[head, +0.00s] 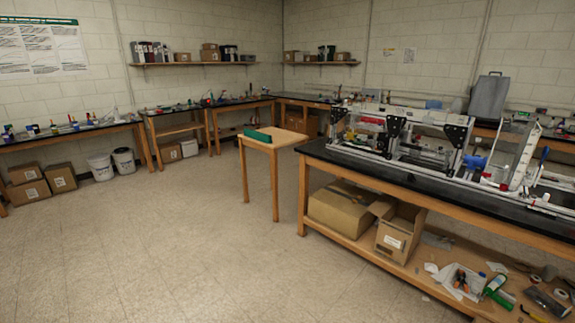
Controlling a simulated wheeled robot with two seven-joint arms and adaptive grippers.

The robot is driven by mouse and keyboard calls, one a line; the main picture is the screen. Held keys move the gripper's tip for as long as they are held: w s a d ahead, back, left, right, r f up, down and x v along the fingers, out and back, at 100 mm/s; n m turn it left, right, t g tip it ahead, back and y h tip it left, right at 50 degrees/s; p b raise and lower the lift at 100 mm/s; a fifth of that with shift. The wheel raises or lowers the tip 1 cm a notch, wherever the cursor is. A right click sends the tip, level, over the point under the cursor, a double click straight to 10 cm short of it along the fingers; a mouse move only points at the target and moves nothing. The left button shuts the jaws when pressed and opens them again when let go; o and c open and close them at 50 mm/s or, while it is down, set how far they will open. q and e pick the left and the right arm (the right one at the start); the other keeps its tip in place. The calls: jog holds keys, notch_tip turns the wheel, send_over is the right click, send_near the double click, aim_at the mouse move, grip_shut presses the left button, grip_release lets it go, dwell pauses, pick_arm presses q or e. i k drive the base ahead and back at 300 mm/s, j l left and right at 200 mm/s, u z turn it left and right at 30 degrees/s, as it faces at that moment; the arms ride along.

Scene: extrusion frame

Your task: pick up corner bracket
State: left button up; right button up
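No gripper of mine shows in the head view. An aluminium extrusion frame (425,118) stands on the long black-topped workbench (345,159) at the right. Black plates (394,127) sit at the frame's uprights, but I cannot tell whether any of them is the corner bracket. No loose corner bracket can be made out at this distance.
A small wooden table (285,137) with a green object (258,136) stands mid-room. Cardboard boxes (342,206) and tools sit on the workbench's lower shelf. Benches line the back walls, with white buckets (101,167) beneath. The floor (160,240) at left and front is clear.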

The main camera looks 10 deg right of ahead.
aim_at(411, 178)
jog(key=i, duration=1)
jog(key=i+j+z, duration=0.1)
jog(key=i+z, duration=0.15)
jog(key=i, duration=0.25)
jog(key=i+j+z, duration=0.25)
jog(key=i, duration=0.2)
jog(key=i+j+z, duration=0.15)
jog(key=i+z, duration=0.3)
jog(key=i+j+z, duration=0.2)
jog(key=z, duration=0.25)
jog(key=i+j+z, duration=0.25)
jog(key=j+z, duration=0.2)
jog(key=i+j+z, duration=0.15)
jog(key=j+z, duration=0.3)
jog(key=i+j+z, duration=0.1)
jog(key=j+z, duration=1)
jog(key=j, duration=0.3)
jog(key=k+j+z, duration=0.15)
jog(key=j, duration=0.35)
